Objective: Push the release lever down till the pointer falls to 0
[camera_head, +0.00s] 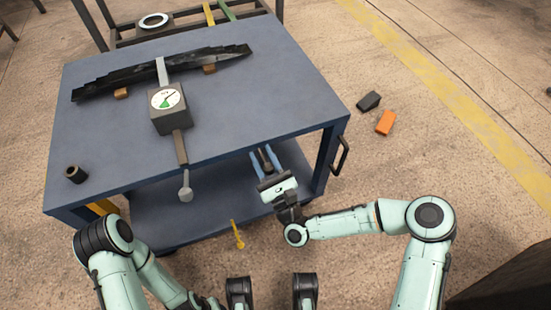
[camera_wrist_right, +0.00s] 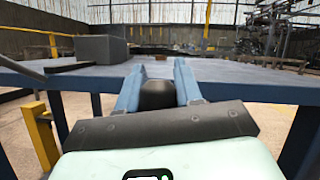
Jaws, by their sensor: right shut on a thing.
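The gauge (camera_head: 169,117) is a dark box with a round white dial on the blue table. Its thin pointer seems to lean up and right over the dial's green patch; the reading is too small to tell. A brown bar (camera_head: 181,148) runs from the box past the front edge. A grey knob on a stem (camera_head: 185,187) shows below that; I cannot tell which part is the release lever. My right gripper (camera_head: 264,158), at the front edge right of the bar, is shut on a dark rounded thing (camera_wrist_right: 158,95) between its blue fingers. My left gripper is out of view.
A long black leaf spring (camera_head: 110,82) rests on wooden blocks behind the gauge. A small dark cylinder (camera_head: 75,174) stands at the table's left front. A black block (camera_head: 368,101) and an orange block (camera_head: 385,122) lie on the floor. The table's right part is clear.

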